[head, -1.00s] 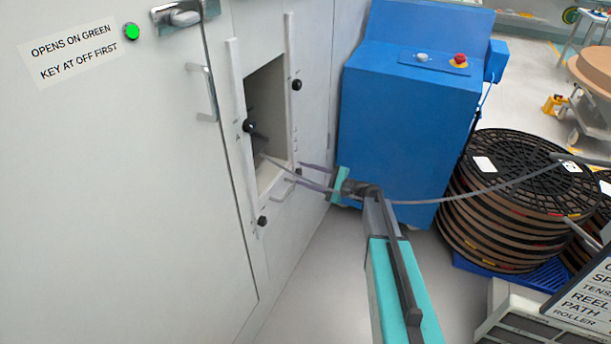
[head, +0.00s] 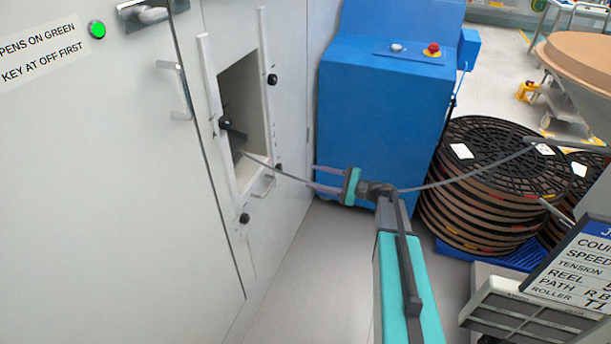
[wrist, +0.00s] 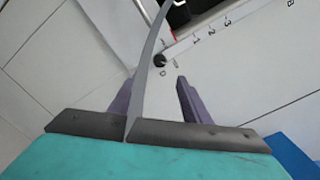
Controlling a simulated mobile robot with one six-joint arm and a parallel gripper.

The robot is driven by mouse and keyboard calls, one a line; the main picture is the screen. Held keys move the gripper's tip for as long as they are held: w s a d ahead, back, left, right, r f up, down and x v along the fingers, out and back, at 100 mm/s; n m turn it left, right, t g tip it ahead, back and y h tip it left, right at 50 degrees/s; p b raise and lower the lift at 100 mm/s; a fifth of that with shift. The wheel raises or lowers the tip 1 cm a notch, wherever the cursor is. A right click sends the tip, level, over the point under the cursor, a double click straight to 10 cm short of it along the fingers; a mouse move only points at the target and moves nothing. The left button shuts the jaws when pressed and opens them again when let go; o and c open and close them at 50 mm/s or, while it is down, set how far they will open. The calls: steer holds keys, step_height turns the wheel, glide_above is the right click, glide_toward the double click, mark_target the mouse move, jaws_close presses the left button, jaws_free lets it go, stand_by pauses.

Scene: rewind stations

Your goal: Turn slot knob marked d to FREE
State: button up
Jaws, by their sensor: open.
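A white wall panel (head: 238,185) has a rectangular opening with black knobs on the rails at its sides. The lower right knob (head: 278,167) is nearest my gripper (head: 312,177). The wrist view shows one black knob (wrist: 160,60) beside a scale with 1, 2 and 3. A small mark by it may be a D, too small to be sure; its setting is unclear. My gripper is open and empty, its fingers pointing at the panel, apart from the knob. A grey strip (head: 440,183) runs from the opening past my gripper; it crosses between the fingers in the wrist view (wrist: 142,80).
Other black knobs stand at the upper right (head: 272,80), left (head: 224,123) and lower left (head: 244,219). A blue cabinet (head: 380,110) stands just behind my gripper. Stacked black reels (head: 490,190) stand at right. A green light (head: 97,29) glows on the door.

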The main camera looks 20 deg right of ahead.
steer(key=shift+v, duration=1.15)
steer(key=shift+w+a, duration=0.1)
steer(key=shift+a, duration=0.05)
